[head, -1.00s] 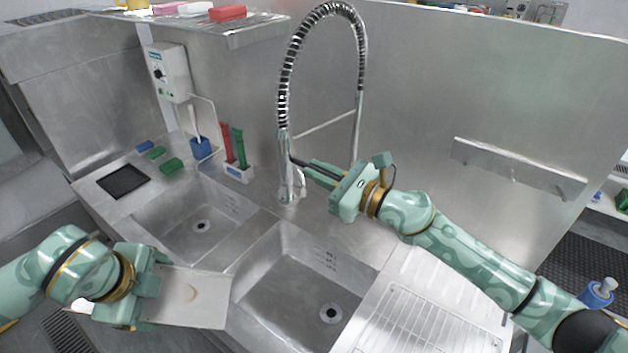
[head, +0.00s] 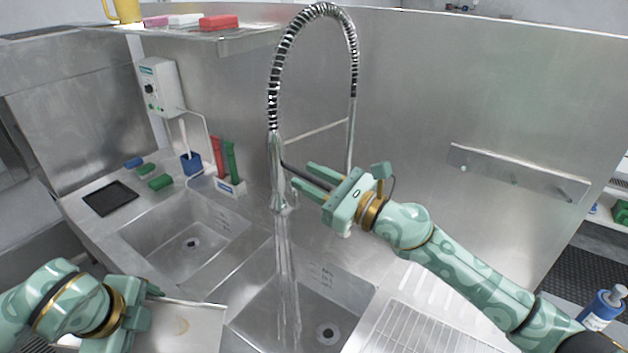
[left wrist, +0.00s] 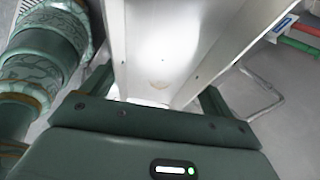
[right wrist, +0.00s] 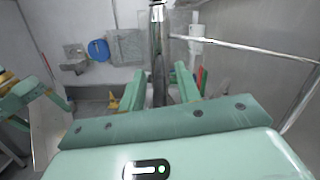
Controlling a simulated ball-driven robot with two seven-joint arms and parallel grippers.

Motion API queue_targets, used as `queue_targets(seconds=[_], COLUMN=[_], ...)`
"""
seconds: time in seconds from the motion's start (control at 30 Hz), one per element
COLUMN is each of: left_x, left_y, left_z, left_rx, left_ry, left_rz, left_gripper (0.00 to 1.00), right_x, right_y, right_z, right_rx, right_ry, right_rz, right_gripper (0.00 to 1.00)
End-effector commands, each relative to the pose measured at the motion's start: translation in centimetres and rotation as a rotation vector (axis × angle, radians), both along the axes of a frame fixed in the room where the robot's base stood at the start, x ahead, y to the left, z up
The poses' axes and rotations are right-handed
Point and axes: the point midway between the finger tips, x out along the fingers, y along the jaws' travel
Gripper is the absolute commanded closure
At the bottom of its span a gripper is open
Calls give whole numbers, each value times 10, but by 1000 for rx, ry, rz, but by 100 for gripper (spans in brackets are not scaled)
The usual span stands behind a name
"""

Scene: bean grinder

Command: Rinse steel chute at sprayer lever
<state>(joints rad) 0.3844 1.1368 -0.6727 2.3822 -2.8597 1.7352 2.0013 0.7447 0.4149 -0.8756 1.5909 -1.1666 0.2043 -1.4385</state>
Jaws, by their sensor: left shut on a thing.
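The steel chute (head: 195,338), a pale metal trough with a brownish curved mark, is at the bottom left of the head view, left of the water. It also shows in the left wrist view (left wrist: 165,40). My left gripper (head: 146,306) is shut on its near end. The sprayer (head: 277,165) hangs from a coiled hose over the basins. Water (head: 287,260) runs from it into the right basin. My right gripper (head: 306,182) is at the dark sprayer lever (head: 291,169), its fingers apart. Whether they touch the lever is unclear.
The left basin (head: 190,240) and right basin (head: 325,300) lie below, with a ribbed drainboard (head: 420,310) to the right. Brushes (head: 228,160) stand behind the basins. A shelf (head: 215,42) overhangs at the upper left. A blue bottle (head: 603,308) is at the right edge.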

Motion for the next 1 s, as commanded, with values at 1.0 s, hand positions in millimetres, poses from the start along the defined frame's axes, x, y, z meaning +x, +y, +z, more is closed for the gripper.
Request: queue_targets(seconds=[1.0], left_x=[1], left_y=[0], left_z=[-30], left_rx=[0], left_ry=[5], left_rz=[0], left_gripper=[48], right_x=[-65], right_y=[-99], right_z=[-18], right_rx=[1], right_ry=[1], right_rz=[0], right_gripper=[67])
